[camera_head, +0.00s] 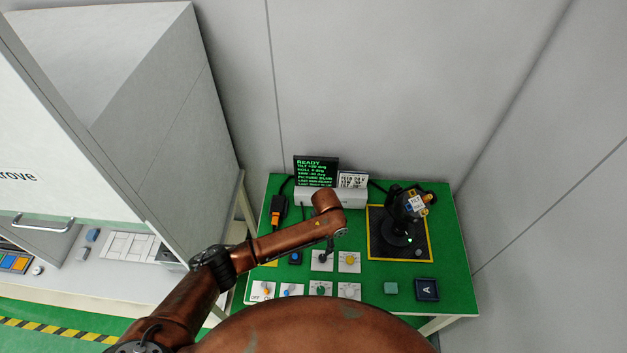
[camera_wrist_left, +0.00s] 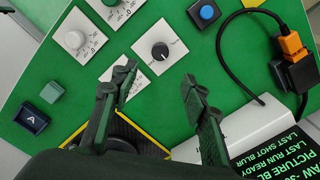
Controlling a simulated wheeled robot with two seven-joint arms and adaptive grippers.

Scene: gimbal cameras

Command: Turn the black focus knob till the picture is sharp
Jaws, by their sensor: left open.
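The black focus knob (camera_wrist_left: 160,50) sits on a white plate on the green table, its white pointer line showing in the left wrist view. In the head view the knob (camera_head: 322,259) shows small, just below my left gripper (camera_head: 330,246). My left gripper (camera_wrist_left: 158,84) is open and empty, its two dark fingers apart and the knob beyond the gap between their tips. I see no contact. The dark screen (camera_head: 316,171) has green text with READY at the top; in the wrist view it reads "LAST SHOT BLUR". My right gripper is not in view.
A gimbal camera (camera_head: 407,213) stands on a yellow-bordered black pad at the right. A green block (camera_head: 391,287) and an "A" block (camera_head: 427,289) sit front right.

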